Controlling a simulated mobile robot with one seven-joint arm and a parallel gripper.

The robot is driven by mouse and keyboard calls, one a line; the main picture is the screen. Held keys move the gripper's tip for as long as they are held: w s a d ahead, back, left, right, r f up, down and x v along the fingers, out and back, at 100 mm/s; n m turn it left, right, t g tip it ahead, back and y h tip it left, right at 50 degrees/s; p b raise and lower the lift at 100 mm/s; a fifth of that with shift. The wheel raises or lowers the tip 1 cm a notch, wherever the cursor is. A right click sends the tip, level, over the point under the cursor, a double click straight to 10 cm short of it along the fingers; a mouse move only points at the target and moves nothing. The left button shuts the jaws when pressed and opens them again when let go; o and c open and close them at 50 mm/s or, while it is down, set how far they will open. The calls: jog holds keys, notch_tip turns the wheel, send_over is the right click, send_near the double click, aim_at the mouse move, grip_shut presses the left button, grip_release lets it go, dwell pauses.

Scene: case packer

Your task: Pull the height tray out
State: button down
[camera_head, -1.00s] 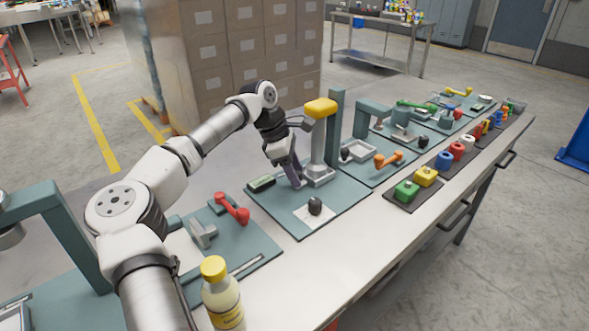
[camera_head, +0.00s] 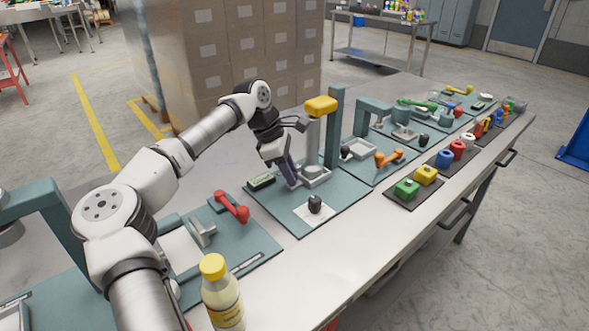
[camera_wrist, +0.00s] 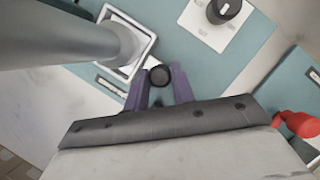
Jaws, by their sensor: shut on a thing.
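The height tray (camera_head: 318,179) is a light grey square tray at the foot of a station with a grey vertical cylinder and yellow top. In the wrist view the tray (camera_wrist: 148,50) lies under the large grey cylinder (camera_wrist: 60,38). My gripper (camera_head: 292,184) is low at the tray's left side. In the wrist view my gripper (camera_wrist: 159,88) has its purple fingers shut on a small round dark knob (camera_wrist: 158,75) beside the tray's near corner. The exact join between knob and tray is hard to see.
A black knob on a white plate (camera_head: 315,204) stands in front of the tray. A small display (camera_head: 261,181) lies left of my gripper. A red handle (camera_head: 231,206) is nearer, with a yellow-capped bottle (camera_head: 222,292) at the bench's front. More stations line the right.

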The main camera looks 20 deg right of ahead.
jog(key=a, duration=0.2)
jog(key=s+a, duration=0.1)
jog(key=a, duration=0.1)
jog(key=s+a+b, duration=0.1)
jog(key=a, duration=0.1)
jog(key=shift+s+a, duration=0.2)
jog(key=shift+a, duration=0.2)
jog(key=c, duration=1.2)
grip_release()
jog(key=shift+a, duration=0.2)
jog(key=shift+d, duration=0.1)
jog(key=v, duration=1.3)
jog(key=shift+r+b, duration=0.35)
jog(key=shift+r, duration=0.1)
